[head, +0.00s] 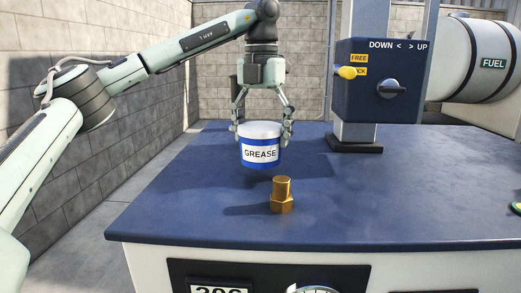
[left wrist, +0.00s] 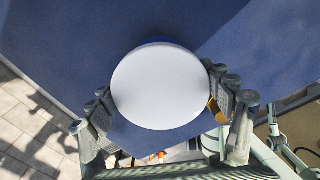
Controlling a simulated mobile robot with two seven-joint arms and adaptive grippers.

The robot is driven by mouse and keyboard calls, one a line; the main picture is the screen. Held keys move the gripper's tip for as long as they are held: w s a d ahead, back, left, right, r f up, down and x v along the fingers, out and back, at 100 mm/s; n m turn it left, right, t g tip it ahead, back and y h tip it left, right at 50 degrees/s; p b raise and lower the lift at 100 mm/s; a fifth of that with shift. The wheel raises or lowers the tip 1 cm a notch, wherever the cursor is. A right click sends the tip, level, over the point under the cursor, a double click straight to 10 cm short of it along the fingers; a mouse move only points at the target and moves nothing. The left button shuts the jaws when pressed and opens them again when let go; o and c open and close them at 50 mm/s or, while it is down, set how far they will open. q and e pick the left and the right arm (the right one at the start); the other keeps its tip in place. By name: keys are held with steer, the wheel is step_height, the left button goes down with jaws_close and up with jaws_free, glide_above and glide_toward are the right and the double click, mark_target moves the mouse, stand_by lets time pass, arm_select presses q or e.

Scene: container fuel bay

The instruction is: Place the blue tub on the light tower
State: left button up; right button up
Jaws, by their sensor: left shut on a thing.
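The blue tub (head: 260,155) has a white lid and a white band reading GREASE. My left gripper (head: 262,127) points down with its fingers on both sides of the tub, shut on it. The tub is upright and appears to be a little above the blue counter. In the left wrist view the tub's round white lid (left wrist: 160,87) sits between the fingers and hides most of its sides. A dark blue control box (head: 383,80) marked DOWN, UP and FREE is on a grey post at the back right; I cannot tell whether it belongs to the light tower. My right gripper is not in view.
A brass hex fitting (head: 282,196) stands on the blue counter (head: 400,200) just in front of the tub. The post's dark foot (head: 355,145) is at the back. A grey FUEL tank (head: 480,60) is behind right. The counter's right middle is clear.

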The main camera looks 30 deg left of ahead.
arm_select(q)
steer(key=shift+f, duration=1.6)
steer(key=o, duration=1.6)
